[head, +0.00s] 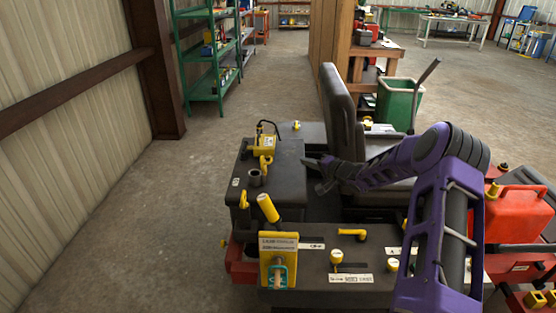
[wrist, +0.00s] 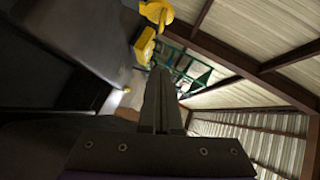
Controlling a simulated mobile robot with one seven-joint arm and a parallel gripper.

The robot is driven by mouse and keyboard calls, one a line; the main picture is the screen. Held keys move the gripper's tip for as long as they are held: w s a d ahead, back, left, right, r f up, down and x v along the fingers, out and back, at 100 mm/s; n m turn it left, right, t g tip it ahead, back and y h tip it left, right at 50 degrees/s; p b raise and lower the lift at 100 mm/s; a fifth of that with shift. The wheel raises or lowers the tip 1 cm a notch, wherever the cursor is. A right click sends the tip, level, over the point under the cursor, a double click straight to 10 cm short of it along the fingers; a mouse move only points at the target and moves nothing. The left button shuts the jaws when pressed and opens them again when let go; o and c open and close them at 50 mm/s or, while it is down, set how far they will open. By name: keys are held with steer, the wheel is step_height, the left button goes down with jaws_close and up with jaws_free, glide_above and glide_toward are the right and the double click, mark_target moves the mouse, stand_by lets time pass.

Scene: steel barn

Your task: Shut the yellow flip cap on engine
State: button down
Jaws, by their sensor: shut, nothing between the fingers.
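The dark engine block (head: 285,180) sits at the front left of the machine. A yellow hooked piece (head: 265,163), which looks like the flip cap, stands up beside a short dark pipe (head: 255,178) on the engine top. In the wrist view a yellow rounded piece (wrist: 157,12), likely the same cap, shows at the top edge. My gripper (head: 306,162) is shut and empty, to the right of the cap over the engine's right part, apart from it. In the wrist view the gripper's fingers (wrist: 157,85) lie together. The cap's hinge is too small to make out.
A yellow box with a black handle (head: 262,146) stands just behind the cap. A yellow-handled lever (head: 268,208) rises in front. The black seat (head: 340,110) is close behind my arm. A red can (head: 517,212) stands at right. The floor to the left is clear.

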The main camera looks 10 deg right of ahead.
steer(key=s+a+f+b+x, duration=0.1)
steer(key=a+b+x, duration=0.1)
steer(key=x, duration=1)
steer(key=shift+a, duration=0.3)
steer(key=shift+a+r+n+p, duration=0.15)
steer(key=shift+a+n+p, duration=0.15)
steer(key=shift+p, duration=0.35)
